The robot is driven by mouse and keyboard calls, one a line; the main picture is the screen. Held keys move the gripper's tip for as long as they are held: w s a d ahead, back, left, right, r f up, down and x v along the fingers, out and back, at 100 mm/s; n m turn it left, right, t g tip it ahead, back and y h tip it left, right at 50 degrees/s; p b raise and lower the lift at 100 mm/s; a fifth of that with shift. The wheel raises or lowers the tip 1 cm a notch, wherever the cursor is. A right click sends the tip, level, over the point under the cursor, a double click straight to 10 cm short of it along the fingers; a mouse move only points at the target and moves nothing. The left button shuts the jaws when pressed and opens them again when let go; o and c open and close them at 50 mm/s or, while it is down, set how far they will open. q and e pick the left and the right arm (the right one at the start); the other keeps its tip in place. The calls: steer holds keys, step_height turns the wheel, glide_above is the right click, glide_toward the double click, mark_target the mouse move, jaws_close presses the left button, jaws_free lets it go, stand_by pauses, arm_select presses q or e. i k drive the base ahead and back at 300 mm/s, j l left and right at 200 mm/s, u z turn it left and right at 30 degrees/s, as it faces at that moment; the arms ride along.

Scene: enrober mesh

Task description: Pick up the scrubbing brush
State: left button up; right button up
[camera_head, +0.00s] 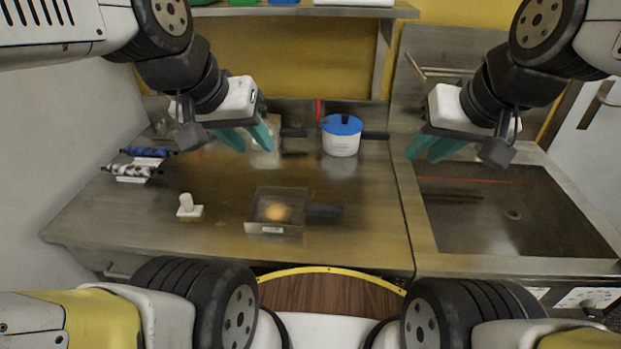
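A small white object with an upright knob on a flat base (188,208) stands on the left front of the steel counter. It may be the scrubbing brush, but it is too small to tell for sure. My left gripper (252,147) has teal fingers that are apart, with nothing between them. It hangs above the back of the counter, up and to the right of the white object. My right gripper (424,157) is also open and empty, above the left back edge of the sink.
A square pan (276,229) with a dark handle sits mid-counter. A white pot (341,143) with a blue lid stands at the back, a clear item (266,157) near it. Two patterned rollers (134,171) lie at the left. The counter's front left is mostly free.

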mark_target(188, 212)
steer(key=u, duration=1.35)
